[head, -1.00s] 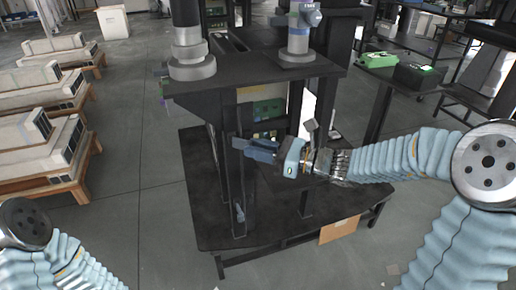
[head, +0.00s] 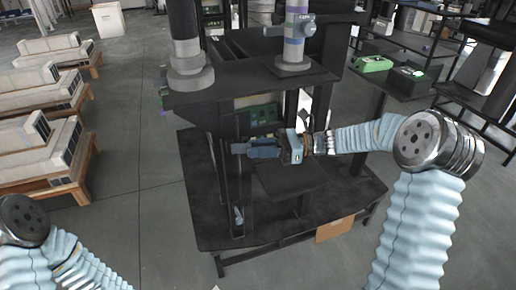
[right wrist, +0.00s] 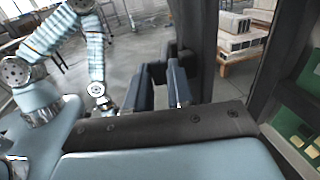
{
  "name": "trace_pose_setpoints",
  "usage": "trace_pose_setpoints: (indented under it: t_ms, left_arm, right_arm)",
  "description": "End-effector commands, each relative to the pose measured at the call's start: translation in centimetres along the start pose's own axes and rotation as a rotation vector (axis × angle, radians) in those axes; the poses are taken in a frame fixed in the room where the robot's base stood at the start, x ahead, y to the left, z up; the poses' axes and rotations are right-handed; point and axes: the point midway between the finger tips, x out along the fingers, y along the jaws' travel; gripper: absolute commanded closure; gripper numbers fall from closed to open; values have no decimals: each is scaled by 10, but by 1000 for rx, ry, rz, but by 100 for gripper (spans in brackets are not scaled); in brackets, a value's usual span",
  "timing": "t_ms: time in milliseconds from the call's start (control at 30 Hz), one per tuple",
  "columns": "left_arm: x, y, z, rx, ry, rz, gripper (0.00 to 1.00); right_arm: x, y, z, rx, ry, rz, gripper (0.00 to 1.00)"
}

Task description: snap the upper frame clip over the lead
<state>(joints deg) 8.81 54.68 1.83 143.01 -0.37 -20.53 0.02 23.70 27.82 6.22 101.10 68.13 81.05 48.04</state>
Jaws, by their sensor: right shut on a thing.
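My right gripper (head: 236,148) reaches in from the right to a black upright of the frame (head: 247,195), below the black top plate. In the right wrist view its two dark blue fingers (right wrist: 163,84) are close to the black upright (right wrist: 200,45). They are shut on a small black part at the upright (right wrist: 178,57), which looks like the upper frame clip. The fingers hide most of it. I cannot make out the lead at the clip, or whether the clip is around it. A small pale blue-grey piece (head: 239,215) shows low at the upright. My left gripper is out of view.
The black top plate (head: 240,85) carries two columns (head: 189,45) and overhangs the gripper. A black base platform (head: 280,232) lies below. Wooden pallets (head: 60,185) with pale units stand at left. A side table (head: 405,80) holds a green box.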

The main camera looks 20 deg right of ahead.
Motion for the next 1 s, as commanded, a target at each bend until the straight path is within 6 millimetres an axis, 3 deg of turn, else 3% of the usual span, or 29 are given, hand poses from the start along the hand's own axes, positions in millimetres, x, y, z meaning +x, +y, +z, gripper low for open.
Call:
trace_pose_setpoints:
  t_ms: [300,767,800,900,1000]
  left_arm:
    - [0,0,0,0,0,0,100]
    - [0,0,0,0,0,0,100]
    - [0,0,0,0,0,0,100]
    - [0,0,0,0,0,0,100]
    - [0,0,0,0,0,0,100]
  right_arm:
    - [0,-6,-1,1,0,94,100]
    - [0,-7,0,0,-1,100,100]
    - [0,-7,0,0,-1,99,77]
    - [0,-7,0,0,-1,99,61]
    - [0,-8,0,-1,-1,97,61]
